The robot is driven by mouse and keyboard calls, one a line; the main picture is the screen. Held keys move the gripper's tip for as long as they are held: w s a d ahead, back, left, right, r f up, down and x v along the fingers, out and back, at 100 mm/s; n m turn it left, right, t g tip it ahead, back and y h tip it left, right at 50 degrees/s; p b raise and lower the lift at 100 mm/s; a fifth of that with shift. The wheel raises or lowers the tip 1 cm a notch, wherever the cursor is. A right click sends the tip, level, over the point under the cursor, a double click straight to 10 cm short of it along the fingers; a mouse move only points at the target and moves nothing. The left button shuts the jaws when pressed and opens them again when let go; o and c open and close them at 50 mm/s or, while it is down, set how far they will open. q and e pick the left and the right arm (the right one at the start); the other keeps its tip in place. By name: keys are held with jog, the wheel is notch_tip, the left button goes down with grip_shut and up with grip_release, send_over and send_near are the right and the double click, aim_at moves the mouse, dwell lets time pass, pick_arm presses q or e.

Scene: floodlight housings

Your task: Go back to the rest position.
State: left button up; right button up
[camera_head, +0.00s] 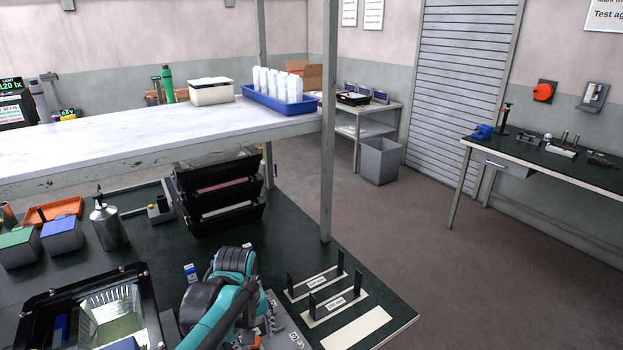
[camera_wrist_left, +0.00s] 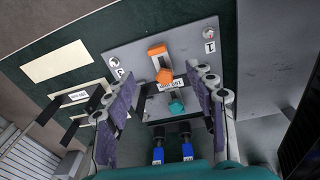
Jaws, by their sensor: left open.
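My left arm (camera_head: 225,295), teal and grey, reaches over the green bench top near the bottom middle of the head view. Its fingers are hard to make out there. In the left wrist view my left gripper (camera_wrist_left: 165,80) is open, its two purple-padded fingers spread apart over a grey plate (camera_wrist_left: 215,45). I see nothing gripped. Two blue-ended parts (camera_wrist_left: 172,153) show near the gripper's base. My right gripper is not in view.
A black-framed housing (camera_head: 140,285) lies at bottom left. A metal bottle (camera_head: 108,225), lidded boxes (camera_head: 62,235) and a black rack (camera_head: 215,195) stand behind. Labelled holders (camera_head: 330,303) lie right of the arm. A shelf (camera_head: 150,135) and its post (camera_head: 328,150) overhang the bench.

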pick_arm(q)
jog(key=s+a+m+t, duration=0.1)
jog(key=s+m+t, duration=0.1)
jog(key=s, duration=0.4)
jog(key=s+a+r+m+t, duration=0.1)
jog(key=s+a+m+t, duration=0.1)
jog(key=s, duration=0.4)
jog(key=shift+s+r+m+t, duration=0.2)
jog(key=shift+s+m+t, duration=0.15)
jog(key=shift+m+t, duration=0.55)
jog(key=shift+a, duration=0.1)
dwell(1.2)
